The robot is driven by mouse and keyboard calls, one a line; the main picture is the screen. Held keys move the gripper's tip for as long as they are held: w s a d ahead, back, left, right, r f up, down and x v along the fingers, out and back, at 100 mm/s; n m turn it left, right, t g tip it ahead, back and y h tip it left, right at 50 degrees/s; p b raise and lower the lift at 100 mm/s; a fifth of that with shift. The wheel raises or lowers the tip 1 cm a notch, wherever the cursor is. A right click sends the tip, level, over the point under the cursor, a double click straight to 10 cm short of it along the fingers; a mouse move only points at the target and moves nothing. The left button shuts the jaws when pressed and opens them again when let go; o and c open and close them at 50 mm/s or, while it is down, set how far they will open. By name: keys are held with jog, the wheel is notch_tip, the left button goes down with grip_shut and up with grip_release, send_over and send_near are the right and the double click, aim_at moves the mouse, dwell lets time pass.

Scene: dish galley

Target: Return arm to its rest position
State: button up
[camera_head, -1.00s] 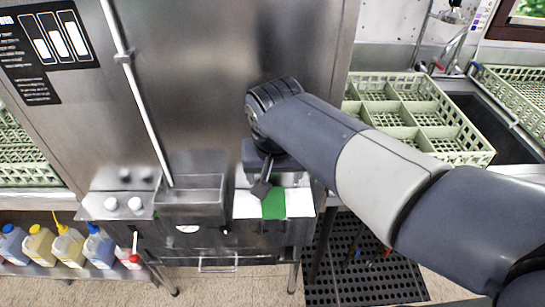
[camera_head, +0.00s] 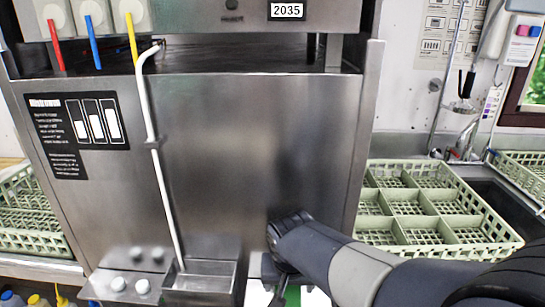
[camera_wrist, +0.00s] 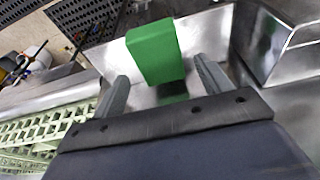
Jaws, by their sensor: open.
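My arm (camera_head: 350,268) reaches in from the lower right in the head view, in front of the steel machine (camera_head: 250,140). Its end is bent down near the machine's front. My gripper (camera_wrist: 161,70) shows in the wrist view with its two grey fingers spread apart. A green block (camera_wrist: 155,50) lies beyond and between the fingertips, over a shiny metal surface (camera_wrist: 205,35); the fingers do not visibly grip it. In the head view only a bit of green (camera_head: 292,296) shows at the bottom edge, and my arm hides most of the gripper.
A green dish rack (camera_head: 440,215) stands right of the machine, beside a sink; another rack (camera_head: 35,215) is at left. A white pipe (camera_head: 165,190) runs down to a small steel tray (camera_head: 200,285). White knobs (camera_head: 118,284) sit left of it. Bottles stand lower left.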

jog(key=shift+r, duration=0.5)
jog(key=shift+w, duration=0.1)
